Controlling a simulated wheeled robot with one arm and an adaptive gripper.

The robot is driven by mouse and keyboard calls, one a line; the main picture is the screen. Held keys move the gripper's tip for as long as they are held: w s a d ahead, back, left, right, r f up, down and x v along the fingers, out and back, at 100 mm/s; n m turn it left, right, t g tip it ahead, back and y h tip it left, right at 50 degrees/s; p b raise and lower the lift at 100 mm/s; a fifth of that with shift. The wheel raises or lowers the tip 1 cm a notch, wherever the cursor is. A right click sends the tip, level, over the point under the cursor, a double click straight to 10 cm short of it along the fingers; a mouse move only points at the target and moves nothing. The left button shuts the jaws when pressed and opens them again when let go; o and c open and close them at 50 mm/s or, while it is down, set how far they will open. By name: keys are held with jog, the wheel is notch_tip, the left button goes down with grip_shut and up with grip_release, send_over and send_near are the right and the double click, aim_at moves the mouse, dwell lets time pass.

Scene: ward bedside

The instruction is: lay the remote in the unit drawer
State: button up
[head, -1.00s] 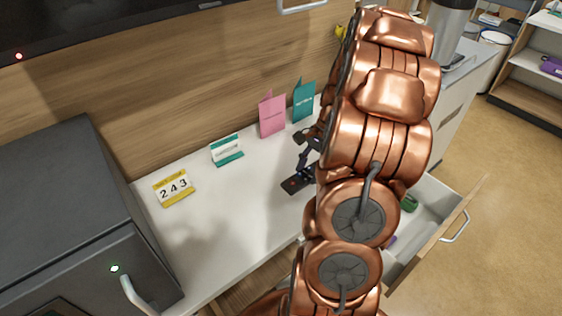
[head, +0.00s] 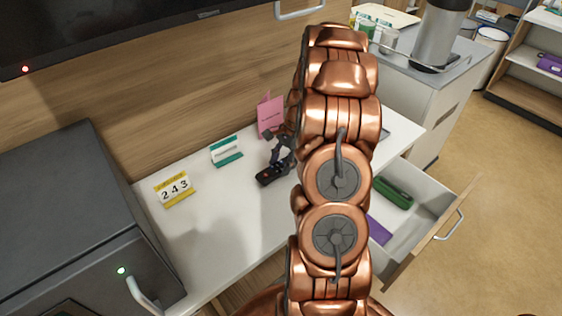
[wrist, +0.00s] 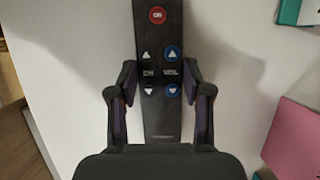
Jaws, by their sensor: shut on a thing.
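The remote (wrist: 160,60) is black with a red button and blue and white arrow buttons. In the wrist view it lies lengthwise between the fingers of my gripper (wrist: 160,108), which touch both its sides. In the head view my gripper (head: 277,165) is over the white counter with the remote (head: 266,176), part of it hidden by my arm. I cannot tell if the remote touches the counter. The unit drawer (head: 420,222) is pulled open at the lower right, holding a green case (head: 393,192) and a purple item (head: 378,231). My arm hides its left part.
A dark cabinet (head: 60,210) is at left. A cart (head: 420,90) with a steel flask (head: 440,38) is at back right.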

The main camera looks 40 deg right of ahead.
jog(key=shift+f, duration=0.15)
jog(key=shift+f, duration=0.2)
jog(key=o, duration=1.3)
jog(key=shift+r, duration=0.15)
